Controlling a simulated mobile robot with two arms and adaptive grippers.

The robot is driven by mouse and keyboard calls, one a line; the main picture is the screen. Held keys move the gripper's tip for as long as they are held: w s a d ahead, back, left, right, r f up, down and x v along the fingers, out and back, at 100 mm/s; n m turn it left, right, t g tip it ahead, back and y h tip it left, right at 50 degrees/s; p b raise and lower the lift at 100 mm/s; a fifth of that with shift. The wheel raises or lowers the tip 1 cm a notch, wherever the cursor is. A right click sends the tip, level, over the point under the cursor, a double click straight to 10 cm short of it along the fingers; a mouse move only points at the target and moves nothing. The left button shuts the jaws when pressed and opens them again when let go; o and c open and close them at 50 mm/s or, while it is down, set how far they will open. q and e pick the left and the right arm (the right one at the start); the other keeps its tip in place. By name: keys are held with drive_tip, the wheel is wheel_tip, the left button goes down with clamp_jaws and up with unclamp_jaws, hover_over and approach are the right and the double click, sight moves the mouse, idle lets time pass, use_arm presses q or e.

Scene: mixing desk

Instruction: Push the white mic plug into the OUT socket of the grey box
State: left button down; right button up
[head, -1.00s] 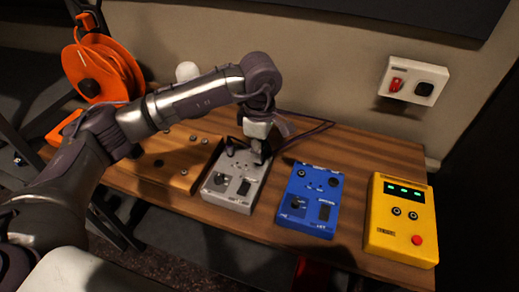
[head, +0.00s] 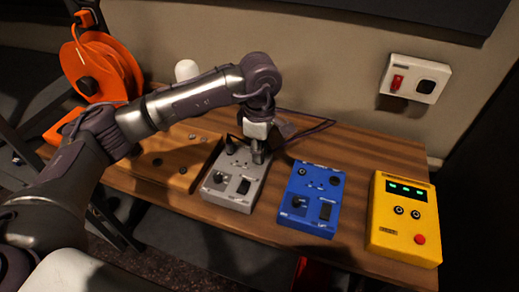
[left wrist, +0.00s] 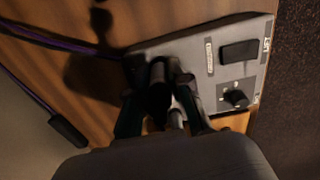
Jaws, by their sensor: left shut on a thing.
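The grey box (head: 230,191) lies on the wooden desk, with a knob and a dark switch on its near part. It also shows in the left wrist view (left wrist: 208,75). My left gripper (head: 258,156) points down at the far right part of the box, its fingers at or just above the top. In the left wrist view its fingers (left wrist: 158,90) are closed around a dark cylinder, and a small whitish piece (left wrist: 177,117) shows between them. The white mic plug is mostly hidden; I cannot tell whether it is in the OUT socket. My right gripper is out of view.
A dark upright plug (head: 231,145) stands at the box's far left, close to my gripper. A blue box (head: 311,205) and a yellow box (head: 403,228) stand to the right. A purple cable (head: 312,131) loops behind. An orange reel (head: 103,65) is at the far left.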

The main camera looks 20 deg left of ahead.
use_arm(q)
drive_tip(key=shift+f, duration=0.25)
drive_tip(key=c, duration=1)
unclamp_jaws()
drive_tip(key=shift+r, duration=0.1)
wheel_tip(320, 180, up, 12)
